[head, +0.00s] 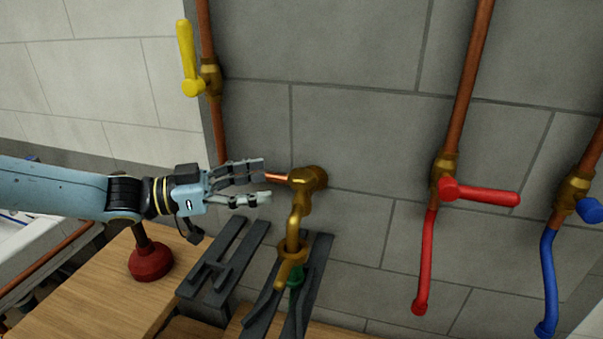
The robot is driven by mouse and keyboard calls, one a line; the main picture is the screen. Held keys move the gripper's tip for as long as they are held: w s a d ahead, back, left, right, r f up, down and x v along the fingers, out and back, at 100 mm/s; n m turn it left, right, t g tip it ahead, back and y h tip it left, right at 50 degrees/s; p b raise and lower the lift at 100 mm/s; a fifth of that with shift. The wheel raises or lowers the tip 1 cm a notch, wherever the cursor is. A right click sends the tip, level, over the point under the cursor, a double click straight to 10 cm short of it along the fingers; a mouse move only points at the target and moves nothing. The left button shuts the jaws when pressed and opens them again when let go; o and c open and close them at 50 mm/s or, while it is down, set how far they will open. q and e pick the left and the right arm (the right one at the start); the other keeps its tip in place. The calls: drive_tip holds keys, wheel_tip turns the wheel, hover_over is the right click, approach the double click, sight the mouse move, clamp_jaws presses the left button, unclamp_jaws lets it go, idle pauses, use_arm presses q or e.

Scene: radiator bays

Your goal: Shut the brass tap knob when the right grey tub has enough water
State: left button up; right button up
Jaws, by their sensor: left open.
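The brass tap (300,207) comes out of the grey wall, with its spout pointing down. A thin copper-coloured stem (276,177) sticks out left from its body; I cannot tell whether this is the knob. My left gripper (266,180) is open, one finger above and one below the level of the stem's end. Whether it touches is unclear. Below the spout is a dark grey slatted form (318,262), with a similar one (222,265) to its left; these may be the grey tubs. No water stream or level can be made out. My right gripper is out of view.
A yellow lever valve (188,60) is on a copper pipe at upper left. A red lever valve (480,192) and a blue valve (590,210) are at right. A red plunger-like thing (151,262) stands on the wooden top (90,300). A green piece (296,284) shows below the spout.

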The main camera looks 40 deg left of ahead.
sight(302, 173)
use_arm(q)
drive_tip(key=b+x, duration=0.2)
drive_tip(key=x, duration=0.5)
drive_tip(key=shift+w+d+f+b, duration=0.1)
drive_tip(key=shift+w+d+b, duration=0.1)
drive_tip(key=shift+b, duration=0.15)
drive_tip(key=shift+w+d, duration=0.2)
drive_tip(key=shift+w, duration=0.15)
drive_tip(key=shift+c, duration=0.4)
drive_tip(key=c, duration=1.1)
drive_tip(key=shift+h+b, duration=0.3)
drive_tip(key=shift+b, duration=0.2)
drive_tip(key=shift+c, duration=0.2)
drive_tip(key=m+g+h+b, duration=0.1)
drive_tip(key=b, duration=0.1)
drive_tip(key=m+g+h+b, duration=0.1)
drive_tip(key=b, duration=0.2)
drive_tip(key=m+g+h+b, duration=0.1)
drive_tip(key=h+b, duration=0.1)
drive_tip(key=shift+f+m+g+b, duration=0.25)
drive_tip(key=shift+m+g+b, duration=0.1)
drive_tip(key=shift+m+g, duration=0.05)
drive_tip(key=shift+r+m+g+h+b, duration=0.2)
drive_tip(key=shift+m+g+h+b, duration=0.15)
drive_tip(key=shift+g+b, duration=0.2)
drive_tip(key=shift+r, duration=0.15)
